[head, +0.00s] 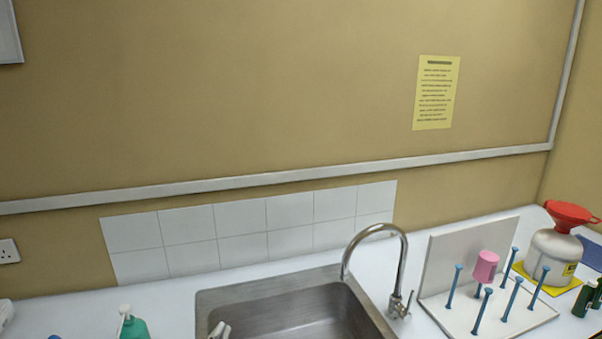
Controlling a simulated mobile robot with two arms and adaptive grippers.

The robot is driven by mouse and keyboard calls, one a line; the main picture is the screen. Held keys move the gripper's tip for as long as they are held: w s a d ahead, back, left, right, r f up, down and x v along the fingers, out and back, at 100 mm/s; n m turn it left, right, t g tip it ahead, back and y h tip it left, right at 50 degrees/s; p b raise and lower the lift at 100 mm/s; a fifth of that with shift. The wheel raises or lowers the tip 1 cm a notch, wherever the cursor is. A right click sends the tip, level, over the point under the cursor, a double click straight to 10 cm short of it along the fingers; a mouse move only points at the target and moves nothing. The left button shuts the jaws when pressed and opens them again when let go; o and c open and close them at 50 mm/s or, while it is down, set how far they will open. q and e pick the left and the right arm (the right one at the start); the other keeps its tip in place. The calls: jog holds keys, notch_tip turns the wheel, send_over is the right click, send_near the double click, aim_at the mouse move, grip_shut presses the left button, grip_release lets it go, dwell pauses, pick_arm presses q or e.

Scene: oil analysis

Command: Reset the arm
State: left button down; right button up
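Neither of my grippers can be made out in the head view, and no arm of mine is clearly visible. A small pale grey piece (220,330) shows at the bottom edge, in front of the sink's left side. It is cut off by the frame, and I cannot tell what it is.
A steel sink (275,295) with a curved tap (403,255) is set in the white counter (75,306). On the right are a drying rack (455,262) with blue pegs and a pink cup (486,266), and a container (552,258) with a red funnel (571,213).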

pick_arm(q)
jog(key=s+a+f+n+g+y, duration=0.35)
jog(key=s+f+g, duration=0.25)
jog(key=s+f, duration=0.5)
jog(key=s+f+n+g+h, duration=0.1)
jog(key=s+f+g, duration=0.25)
jog(key=s, duration=0.45)
jog(key=s+f+n+g+h, duration=0.1)
jog(key=s+f+n+g, duration=0.2)
jog(key=s, duration=0.5)
notch_tip(320, 180, down, 32)
jog(key=s+m+g+b, duration=0.2)
jog(key=b, duration=0.3)
jog(key=s+a+f+g+b, duration=0.1)
jog(key=s+a+f+b, duration=0.2)
jog(key=s+f, duration=1.3)
notch_tip(320, 180, down, 2)
jog(key=shift+a+f, duration=0.25)
jog(key=shift+a, duration=0.1)
